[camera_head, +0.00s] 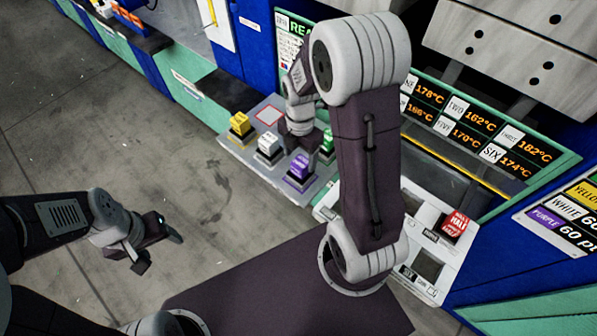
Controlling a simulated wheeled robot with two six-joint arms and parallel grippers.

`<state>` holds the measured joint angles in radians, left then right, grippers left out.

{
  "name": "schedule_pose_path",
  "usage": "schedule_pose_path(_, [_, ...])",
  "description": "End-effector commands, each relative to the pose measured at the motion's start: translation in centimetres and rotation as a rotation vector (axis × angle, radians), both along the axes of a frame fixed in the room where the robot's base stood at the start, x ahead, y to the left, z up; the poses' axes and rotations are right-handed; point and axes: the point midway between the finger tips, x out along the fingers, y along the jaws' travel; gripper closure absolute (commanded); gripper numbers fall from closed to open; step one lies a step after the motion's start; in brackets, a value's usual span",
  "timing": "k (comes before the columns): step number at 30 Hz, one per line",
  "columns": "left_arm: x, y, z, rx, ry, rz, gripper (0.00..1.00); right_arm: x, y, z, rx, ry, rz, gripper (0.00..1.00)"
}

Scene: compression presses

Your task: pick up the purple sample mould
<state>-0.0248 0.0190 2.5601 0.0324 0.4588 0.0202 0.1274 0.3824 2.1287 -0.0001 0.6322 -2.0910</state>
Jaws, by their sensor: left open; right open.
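The purple sample mould (299,167) sits on a dark base on a grey shelf at the front of the machine bench, right of the white and yellow moulds. My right arm reaches over the bench, and its gripper (298,143) points down just above and behind the purple mould. The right gripper's fingers are small and partly hidden; it is open, and I cannot tell whether it touches the mould. My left gripper (158,250) is open and empty over the floor at the left, well away from the moulds.
A yellow mould (240,123), a white mould (268,144) and a partly hidden green mould (327,141) stand near the purple one. Grey floor (90,130) is clear at left.

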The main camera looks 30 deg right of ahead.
Motion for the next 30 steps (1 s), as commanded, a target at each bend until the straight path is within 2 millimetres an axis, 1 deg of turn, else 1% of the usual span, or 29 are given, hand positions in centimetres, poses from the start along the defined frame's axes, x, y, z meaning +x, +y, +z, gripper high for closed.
schedule_pose_path(2, [0.0,0.0,0.0,0.0,0.0,0.0,0.36,0.0,0.0,-0.1,-0.001,-0.001,0.0,0.33])
schedule_pose_path(4, [0.0,0.0,0.0,0.0,0.0,0.0,0.36,0.0,0.0,-0.7,0.001,0.001,0.0,0.33])
schedule_pose_path(9, [0.0,0.0,-0.1,0.0,0.0,0.0,0.36,-0.1,0.1,-4.0,0.0,0.004,0.0,0.33])
schedule_pose_path(12, [0.0,0.0,-0.2,0.0,0.0,0.0,0.36,0.0,0.1,-5.0,0.0,0.0,0.0,0.33])
schedule_pose_path(19, [0.0,0.0,-0.2,0.0,0.0,0.0,0.36,0.0,0.1,-5.3,-0.001,-0.001,0.0,0.33])
schedule_pose_path(20, [0.0,0.0,-0.2,0.0,0.0,0.0,0.36,0.0,0.1,-5.2,-0.001,-0.001,0.0,0.38])
schedule_pose_path(21, [0.0,0.0,-0.2,0.0,0.0,0.0,0.36,0.0,0.1,-5.2,-0.001,-0.001,0.0,0.49])
schedule_pose_path(23, [0.0,0.0,-0.2,0.0,0.0,0.0,0.36,0.0,0.1,-5.2,-0.001,-0.001,0.0,0.66])
schedule_pose_path(24, [0.0,0.0,-0.2,0.0,0.0,0.0,0.36,0.0,0.1,-5.2,-0.001,-0.001,0.0,0.77])
schedule_pose_path(26, [0.0,0.0,-0.2,0.0,0.0,0.0,0.36,0.0,0.1,-5.2,-0.001,-0.001,0.0,0.94])
schedule_pose_path(27, [0.0,0.0,-0.2,0.0,0.0,0.0,0.36,0.0,0.1,-5.2,0.0,-0.002,0.0,1.0])
schedule_pose_path(30, [0.0,0.0,-0.2,0.0,0.0,0.0,0.36,0.0,0.1,-5.2,0.0,-0.002,0.0,1.0])
